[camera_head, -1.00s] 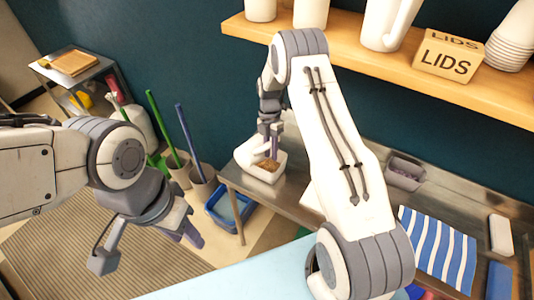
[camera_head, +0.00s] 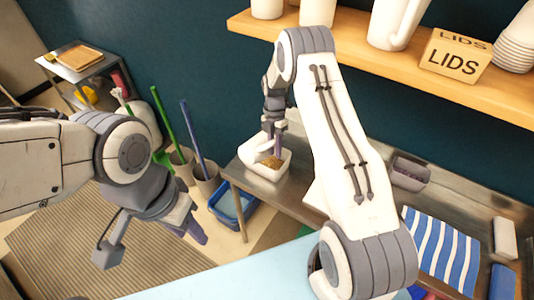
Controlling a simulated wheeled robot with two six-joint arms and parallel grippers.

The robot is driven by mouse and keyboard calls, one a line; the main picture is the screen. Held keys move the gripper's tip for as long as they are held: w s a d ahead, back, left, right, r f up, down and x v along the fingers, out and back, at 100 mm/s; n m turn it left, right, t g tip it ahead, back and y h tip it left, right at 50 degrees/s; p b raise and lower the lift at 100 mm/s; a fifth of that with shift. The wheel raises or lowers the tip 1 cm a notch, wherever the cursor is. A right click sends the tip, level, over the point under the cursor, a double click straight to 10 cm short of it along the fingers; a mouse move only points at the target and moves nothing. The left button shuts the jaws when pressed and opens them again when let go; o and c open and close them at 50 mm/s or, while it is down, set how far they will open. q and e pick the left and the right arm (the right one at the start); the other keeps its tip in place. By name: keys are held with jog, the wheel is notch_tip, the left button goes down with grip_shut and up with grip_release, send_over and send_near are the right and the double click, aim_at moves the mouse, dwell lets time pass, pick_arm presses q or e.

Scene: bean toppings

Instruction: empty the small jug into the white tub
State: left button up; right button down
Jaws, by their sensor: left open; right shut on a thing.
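The white tub (camera_head: 267,172) stands at the left end of the metal counter, with brown bean-like bits in it. The small jug (camera_head: 257,148) is white and tilted over the tub's left back side. My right gripper (camera_head: 277,143) is shut on the jug, just above the tub. Whether anything is left inside the jug is hidden. My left gripper (camera_head: 152,240) is open and empty, out over the striped floor mat, well left of the tub.
A shelf (camera_head: 350,38) with white containers and a LIDS box (camera_head: 455,57) runs above. A grey container (camera_head: 408,173) and a blue striped cloth (camera_head: 441,248) lie right on the counter. A blue bin (camera_head: 231,208) and upright pots with poles stand below left.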

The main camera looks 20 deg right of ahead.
jog(key=shift+g+y+b, duration=0.5)
jog(key=shift+y+b, duration=0.2)
jog(key=shift+b, duration=0.05)
jog(key=shift+a, duration=0.1)
dwell(0.6)
